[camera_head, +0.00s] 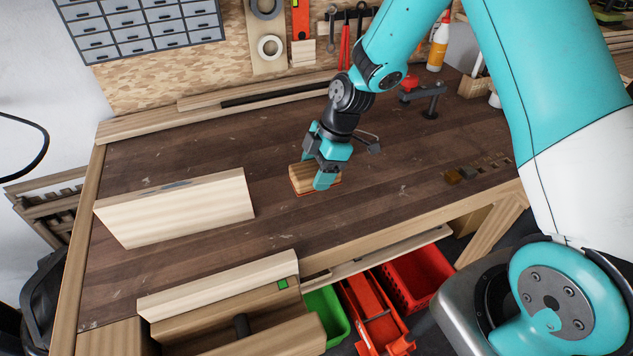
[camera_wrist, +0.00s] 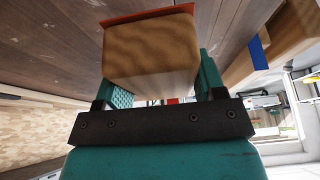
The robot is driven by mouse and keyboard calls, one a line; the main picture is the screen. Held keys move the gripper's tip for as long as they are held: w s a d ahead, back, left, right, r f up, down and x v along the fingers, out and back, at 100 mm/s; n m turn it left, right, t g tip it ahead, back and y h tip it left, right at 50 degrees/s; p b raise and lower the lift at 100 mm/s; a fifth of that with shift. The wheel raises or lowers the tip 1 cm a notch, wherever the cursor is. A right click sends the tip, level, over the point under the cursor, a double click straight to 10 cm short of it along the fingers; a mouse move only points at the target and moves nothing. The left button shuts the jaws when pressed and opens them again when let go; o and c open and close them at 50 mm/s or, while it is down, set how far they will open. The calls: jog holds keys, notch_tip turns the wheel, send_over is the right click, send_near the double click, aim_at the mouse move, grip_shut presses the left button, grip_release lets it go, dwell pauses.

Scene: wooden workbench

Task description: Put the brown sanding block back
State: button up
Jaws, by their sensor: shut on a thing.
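The brown sanding block (camera_head: 301,178) is a light-brown wooden block with a reddish-orange layer along its underside. It is near the middle of the workbench (camera_head: 400,185). My gripper (camera_head: 318,168) is shut on it from above, and its fingers partly hide the block. In the wrist view the block (camera_wrist: 150,50) fills the space between the two teal fingers of my gripper (camera_wrist: 163,82), with its orange layer at the far edge. I cannot tell whether the block touches the bench or is just above it.
A pale wooden panel (camera_head: 175,207) stands on the bench to the left. A wooden vise (camera_head: 240,318) is at the front edge, with green (camera_head: 328,317) and red bins (camera_head: 415,275) below. A red-and-black clamp (camera_head: 428,98) stands behind right. Bench between panel and gripper is clear.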

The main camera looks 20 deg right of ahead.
aim_at(317, 195)
jog(key=shift+f, duration=2.35)
jog(key=shift+f, duration=0.2)
jog(key=o, duration=1)
jog(key=shift+r, duration=0.1)
jog(key=shift+o, duration=0.2)
jog(key=shift+r, duration=0.1)
